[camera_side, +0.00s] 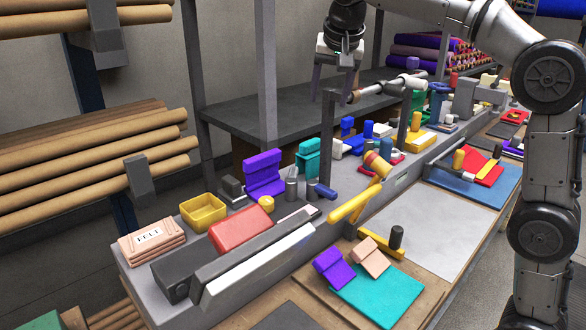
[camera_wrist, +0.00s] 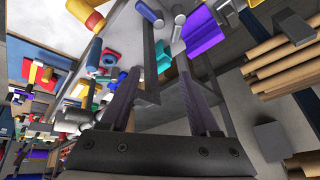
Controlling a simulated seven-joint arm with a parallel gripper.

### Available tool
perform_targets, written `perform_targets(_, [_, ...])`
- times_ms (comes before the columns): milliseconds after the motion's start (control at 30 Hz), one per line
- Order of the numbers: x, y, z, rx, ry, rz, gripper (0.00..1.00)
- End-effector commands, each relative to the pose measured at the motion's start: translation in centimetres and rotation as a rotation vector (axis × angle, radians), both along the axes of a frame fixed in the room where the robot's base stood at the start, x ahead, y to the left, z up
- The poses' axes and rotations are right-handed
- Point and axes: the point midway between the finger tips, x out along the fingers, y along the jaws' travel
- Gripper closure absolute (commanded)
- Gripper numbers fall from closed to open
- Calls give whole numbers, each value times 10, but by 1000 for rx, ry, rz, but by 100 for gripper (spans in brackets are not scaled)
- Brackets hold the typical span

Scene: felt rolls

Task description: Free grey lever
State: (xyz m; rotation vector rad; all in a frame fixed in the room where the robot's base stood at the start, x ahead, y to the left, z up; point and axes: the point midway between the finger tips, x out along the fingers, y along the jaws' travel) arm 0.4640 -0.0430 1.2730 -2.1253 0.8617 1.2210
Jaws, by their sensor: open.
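A grey lever with a light grey rounded handle (camera_side: 408,80) lies about level just right of my gripper, at fingertip height in the picture. I see no contact, and the depth between them is hard to judge. In the wrist view my open fingers (camera_wrist: 160,75) frame a dark upright bar, and a light grey cylinder (camera_wrist: 72,120), apparently the lever's handle, lies outside the left finger.
A pale grey sheet (camera_side: 440,220) lies clear in front.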

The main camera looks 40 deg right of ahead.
Motion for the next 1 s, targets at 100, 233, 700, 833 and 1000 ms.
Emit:
perform_targets(100, [45,1,-25,-10,29,-27,38])
perform_targets(233, [81,3,-56,-24,65,-28,38])
perform_targets(700, [111,3,-129,-32,153,-17,38])
perform_targets(833, [116,-4,-151,-32,155,-17,38])
perform_targets(1000, [124,-14,-182,-31,155,-17,38])
